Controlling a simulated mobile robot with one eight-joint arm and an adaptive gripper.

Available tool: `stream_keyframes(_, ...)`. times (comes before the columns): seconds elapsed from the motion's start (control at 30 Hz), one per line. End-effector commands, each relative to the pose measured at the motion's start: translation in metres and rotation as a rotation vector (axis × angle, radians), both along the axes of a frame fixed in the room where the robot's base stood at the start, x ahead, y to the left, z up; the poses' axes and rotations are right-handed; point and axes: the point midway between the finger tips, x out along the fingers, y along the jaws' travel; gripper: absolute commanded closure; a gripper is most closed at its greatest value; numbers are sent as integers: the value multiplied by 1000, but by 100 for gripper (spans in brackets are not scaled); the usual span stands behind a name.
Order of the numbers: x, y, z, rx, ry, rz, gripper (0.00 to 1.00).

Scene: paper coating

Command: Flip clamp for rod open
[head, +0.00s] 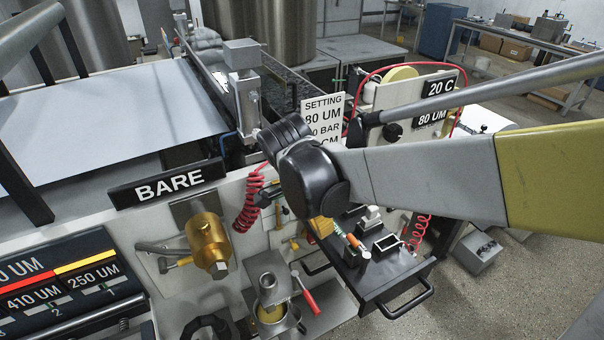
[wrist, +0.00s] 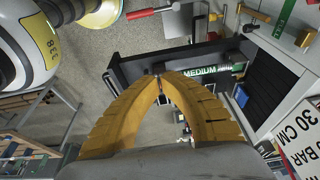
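A grey metal block bracket (head: 243,85) stands at the right end of the coating bed in the head view. It looks like the rod clamp, but I cannot tell for sure, or whether it is open. My gripper's yellow fingers (wrist: 160,78) show in the wrist view with their tips together and no clear object between them. They are over a dark drawer with a "MEDIUM" label (wrist: 200,72). In the head view my arm's dark wrist hides most of the gripper; a bit of yellow shows below it. The bracket does not show clearly in the wrist view.
The open black drawer (head: 402,284) juts out below my arm, holding small items. A setting sign (head: 322,105) stands behind my wrist.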

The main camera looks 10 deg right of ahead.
Motion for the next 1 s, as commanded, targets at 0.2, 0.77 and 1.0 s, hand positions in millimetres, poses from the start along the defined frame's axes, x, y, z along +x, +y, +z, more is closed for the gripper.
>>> stream_keyframes(0.2, 0, 0, -1, -1, 0, -2, 100)
stream_keyframes(0.77, 7, -20, -69, 0, 0, -2, 100)
stream_keyframes(1.0, 13, -42, -100, 0, 0, -5, 100)
